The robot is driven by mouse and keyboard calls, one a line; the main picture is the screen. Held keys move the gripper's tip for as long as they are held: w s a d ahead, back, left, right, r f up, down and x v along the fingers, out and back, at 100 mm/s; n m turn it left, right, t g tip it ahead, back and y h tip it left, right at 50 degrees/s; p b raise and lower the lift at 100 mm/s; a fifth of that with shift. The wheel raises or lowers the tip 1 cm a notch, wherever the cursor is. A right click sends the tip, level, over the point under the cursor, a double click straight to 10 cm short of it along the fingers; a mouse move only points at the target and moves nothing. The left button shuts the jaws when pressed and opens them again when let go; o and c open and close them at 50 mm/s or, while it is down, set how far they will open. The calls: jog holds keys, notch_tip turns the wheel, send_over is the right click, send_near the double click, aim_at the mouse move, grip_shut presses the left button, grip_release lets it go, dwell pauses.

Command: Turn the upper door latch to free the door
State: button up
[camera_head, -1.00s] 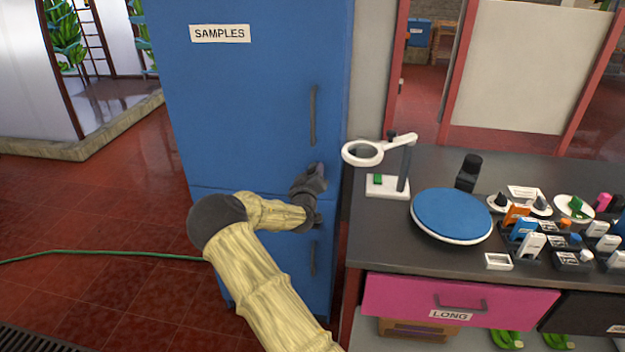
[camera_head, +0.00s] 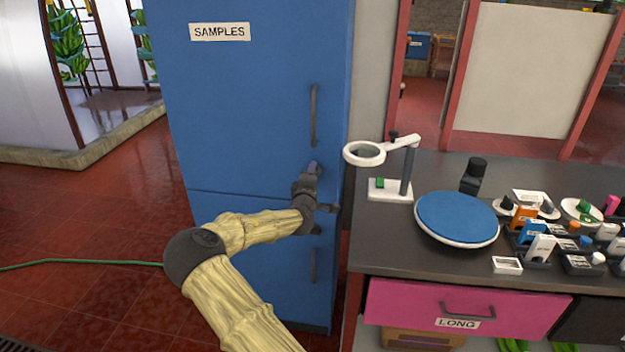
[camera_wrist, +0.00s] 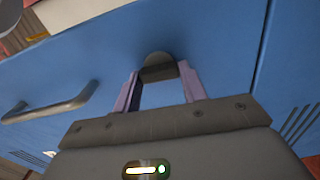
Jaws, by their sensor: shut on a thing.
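The blue cabinet labelled SAMPLES has an upper door (camera_head: 245,110) with a vertical grey handle (camera_head: 313,115). My gripper (camera_head: 313,168) is at the door's right side, below that handle. In the wrist view my gripper (camera_wrist: 159,72) has its two purple fingers on either side of a small dark, rounded latch (camera_wrist: 158,66) on the blue face, and is shut on it. The latch is hidden by my gripper in the head view. The upper door appears closed, with its lower edge lined up with the lower door (camera_head: 285,255).
The lower door has its own handle (camera_head: 314,265). To the right is a dark counter (camera_head: 385,235) with a magnifier stand (camera_head: 390,188), a blue round plate (camera_head: 456,217) and several small items. A pink drawer (camera_head: 400,300) is below. A green hose (camera_head: 80,264) lies on the floor.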

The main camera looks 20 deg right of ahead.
jog(key=shift+a+n, duration=0.1)
jog(key=shift+n, duration=0.3)
jog(key=o, duration=1)
jog(key=shift+w, duration=0.1)
jog(key=b+v, duration=0.1)
jog(key=v, duration=1.6)
jog(key=shift+s+a, duration=0.15)
jog(key=shift+s, duration=0.1)
